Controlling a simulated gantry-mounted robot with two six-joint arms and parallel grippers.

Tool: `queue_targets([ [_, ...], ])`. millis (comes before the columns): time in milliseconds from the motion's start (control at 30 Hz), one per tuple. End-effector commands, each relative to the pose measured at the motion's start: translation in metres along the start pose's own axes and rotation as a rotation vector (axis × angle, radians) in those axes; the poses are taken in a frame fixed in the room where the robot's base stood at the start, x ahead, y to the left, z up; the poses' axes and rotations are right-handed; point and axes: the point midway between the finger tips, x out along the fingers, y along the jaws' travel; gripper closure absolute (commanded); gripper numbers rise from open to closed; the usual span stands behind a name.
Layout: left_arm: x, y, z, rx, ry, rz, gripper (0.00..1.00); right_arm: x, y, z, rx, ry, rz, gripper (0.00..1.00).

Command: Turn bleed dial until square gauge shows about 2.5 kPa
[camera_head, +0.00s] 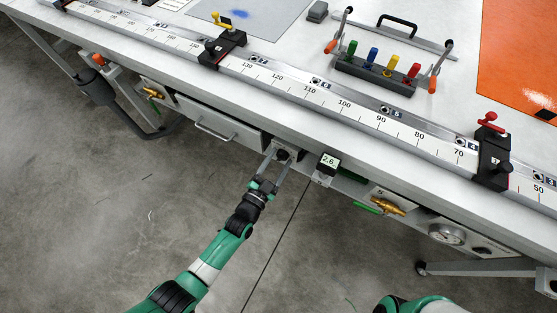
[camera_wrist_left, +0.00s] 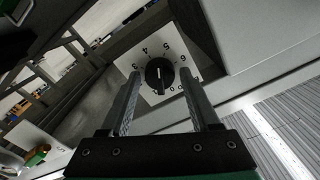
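The bleed dial (camera_wrist_left: 159,76) is a round black knob on a white numbered plate in the left wrist view. Its white mark points roughly upward, towards the gap between 4 and 5. In the head view the dial (camera_head: 282,154) is on the bench's front face. My left gripper (camera_head: 277,158) is at the dial. Its fingers (camera_wrist_left: 160,76) are open, one on each side of the knob, with visible gaps. The square gauge (camera_head: 328,160) shows 2.6 just right of the dial. My right gripper is out of view; only part of its arm shows at the bottom.
A drawer handle (camera_head: 215,132) is left of the dial. A brass valve (camera_head: 388,206) with a green handle and a round gauge (camera_head: 446,234) are to the right. The bench edge with its ruler rail (camera_head: 310,90) overhangs. The floor in front is clear.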

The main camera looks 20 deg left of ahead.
Motion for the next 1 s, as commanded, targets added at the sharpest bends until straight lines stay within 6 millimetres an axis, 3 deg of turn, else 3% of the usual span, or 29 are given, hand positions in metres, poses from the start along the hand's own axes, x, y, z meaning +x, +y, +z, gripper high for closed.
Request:
queue_targets([
  [67,0.0,0.0,0.0,0.0,0.0,0.0,0.21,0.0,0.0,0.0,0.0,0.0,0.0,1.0],
  [467,-0.01,-0.001,-0.002,-0.001,-0.001,0.001,0.21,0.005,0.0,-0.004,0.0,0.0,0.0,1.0],
  [800,-0.086,-0.001,-0.003,-0.001,-0.003,0.003,0.21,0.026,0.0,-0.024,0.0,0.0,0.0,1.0],
  [1000,-0.113,0.0,-0.001,-0.001,-0.001,0.001,0.21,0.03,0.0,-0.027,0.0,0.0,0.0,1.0],
])
